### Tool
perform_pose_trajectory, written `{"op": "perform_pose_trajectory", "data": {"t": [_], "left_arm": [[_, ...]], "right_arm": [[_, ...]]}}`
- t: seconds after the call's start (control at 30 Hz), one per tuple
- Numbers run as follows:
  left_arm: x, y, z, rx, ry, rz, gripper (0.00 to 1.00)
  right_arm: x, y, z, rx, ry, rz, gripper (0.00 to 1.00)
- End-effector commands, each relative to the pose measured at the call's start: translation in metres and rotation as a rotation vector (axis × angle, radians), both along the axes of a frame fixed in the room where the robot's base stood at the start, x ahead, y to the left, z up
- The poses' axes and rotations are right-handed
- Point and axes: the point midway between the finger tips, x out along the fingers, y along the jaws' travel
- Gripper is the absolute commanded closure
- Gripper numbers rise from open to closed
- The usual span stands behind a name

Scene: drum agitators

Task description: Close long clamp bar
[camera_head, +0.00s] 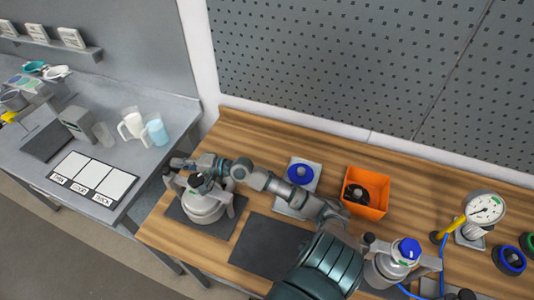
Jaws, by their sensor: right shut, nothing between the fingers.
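A white drum pot (204,211) in a grey clamp frame stands on a dark mat at the left of the wooden bench. My right arm reaches across the bench from the lower middle to it. My right gripper (181,164) is shut and empty at the back upper edge of this pot's frame; contact cannot be told. The long clamp bar cannot be made out clearly there, being small and partly behind my gripper and wrist. A second pot with a blue cap (408,249) and a grey frame stands at the lower right, partly behind my arm. My left gripper is not in view.
An orange bin (366,192) and a blue round part on a pale plate (299,174) stand behind my arm. A pressure gauge (485,208) is at the right. A dark mat (268,246) is bare.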

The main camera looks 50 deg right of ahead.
Motion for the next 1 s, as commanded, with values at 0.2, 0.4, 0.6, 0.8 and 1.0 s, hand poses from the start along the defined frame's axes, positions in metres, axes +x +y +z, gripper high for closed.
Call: {"op": "perform_pose_trajectory", "data": {"t": [0.2, 0.4, 0.6, 0.8, 1.0], "left_arm": [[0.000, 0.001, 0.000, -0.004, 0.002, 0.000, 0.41], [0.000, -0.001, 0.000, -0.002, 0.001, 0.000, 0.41], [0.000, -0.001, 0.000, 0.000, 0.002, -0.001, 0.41], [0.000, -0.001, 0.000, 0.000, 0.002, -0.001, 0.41], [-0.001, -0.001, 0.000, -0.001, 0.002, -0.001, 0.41]], "right_arm": [[0.000, 0.004, 0.001, -0.004, 0.000, 0.002, 1.00], [0.000, 0.002, 0.000, -0.001, 0.000, 0.003, 1.00], [-0.001, 0.001, 0.000, 0.001, 0.000, 0.003, 1.00], [0.000, 0.001, 0.020, -0.002, -0.006, 0.004, 1.00], [0.001, 0.003, 0.063, -0.004, -0.007, 0.001, 1.00]]}}
